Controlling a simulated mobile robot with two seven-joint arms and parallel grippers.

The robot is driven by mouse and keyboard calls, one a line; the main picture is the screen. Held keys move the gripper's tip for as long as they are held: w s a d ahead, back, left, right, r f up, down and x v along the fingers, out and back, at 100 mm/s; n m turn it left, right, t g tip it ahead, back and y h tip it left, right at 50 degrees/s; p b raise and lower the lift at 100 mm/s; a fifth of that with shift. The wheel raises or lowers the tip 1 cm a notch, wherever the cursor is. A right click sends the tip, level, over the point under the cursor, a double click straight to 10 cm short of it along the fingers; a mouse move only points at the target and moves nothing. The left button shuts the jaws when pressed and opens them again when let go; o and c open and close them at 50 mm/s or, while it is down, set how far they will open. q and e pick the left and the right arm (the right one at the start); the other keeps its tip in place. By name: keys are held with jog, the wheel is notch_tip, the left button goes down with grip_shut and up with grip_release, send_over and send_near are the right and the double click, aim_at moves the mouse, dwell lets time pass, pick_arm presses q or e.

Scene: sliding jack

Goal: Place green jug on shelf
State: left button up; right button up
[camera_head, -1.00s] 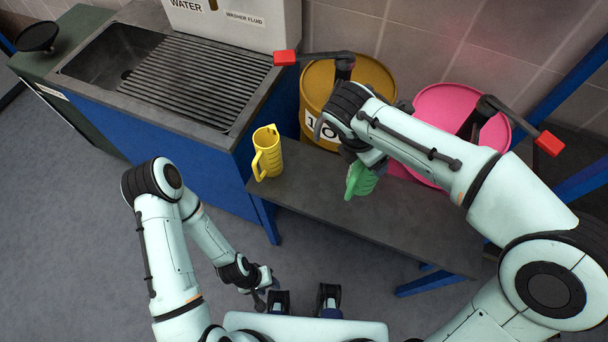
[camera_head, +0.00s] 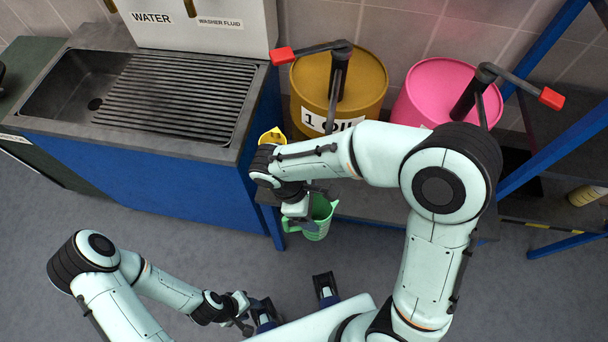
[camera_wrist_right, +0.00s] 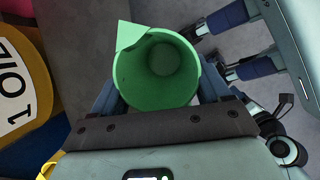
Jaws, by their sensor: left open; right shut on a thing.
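The green jug (camera_head: 320,217) is held by my right gripper (camera_head: 303,211), off the front edge of the dark bench and above the floor. In the right wrist view the green jug (camera_wrist_right: 160,72) shows its open, empty mouth, with the gripper fingers (camera_wrist_right: 162,98) on both sides of it. My left gripper (camera_head: 242,316) is open and empty, low at the bottom of the head view. A blue-framed shelf rack (camera_head: 560,155) stands at the right edge; only part of it shows.
A yellow jug (camera_head: 271,135) is mostly hidden behind my right arm. The dark bench (camera_head: 368,206) stands before an ochre barrel (camera_head: 345,82) and a pink barrel (camera_head: 428,88) with red-handled taps. A sink counter (camera_head: 225,152) is at the left. A pale yellow item (camera_head: 588,195) is on the rack.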

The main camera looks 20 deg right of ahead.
pick_arm(q)
jog(key=r+p, duration=0.1)
jog(key=w+r+p, duration=0.2)
jog(key=r, duration=0.1)
jog(key=shift+w+a+r, duration=0.1)
jog(key=shift+w+a, duration=0.05)
jog(key=shift+a, duration=0.2)
pick_arm(e)
jog(key=w+d, duration=0.4)
jog(key=w, duration=0.3)
jog(key=w+d, duration=0.4)
jog(key=w, duration=0.4)
jog(key=shift+d+f+m, duration=0.35)
jog(key=shift+f+m, duration=0.05)
jog(key=shift+f, duration=0.15)
jog(key=o, duration=1.4)
pick_arm(q)
jog(key=shift+w+r+t+p, duration=0.3)
jog(key=shift+w+r+p, duration=0.55)
jog(key=shift+r+p, duration=0.3)
pick_arm(e)
jog(key=v, duration=1.2)
jog(key=shift+w, duration=0.2)
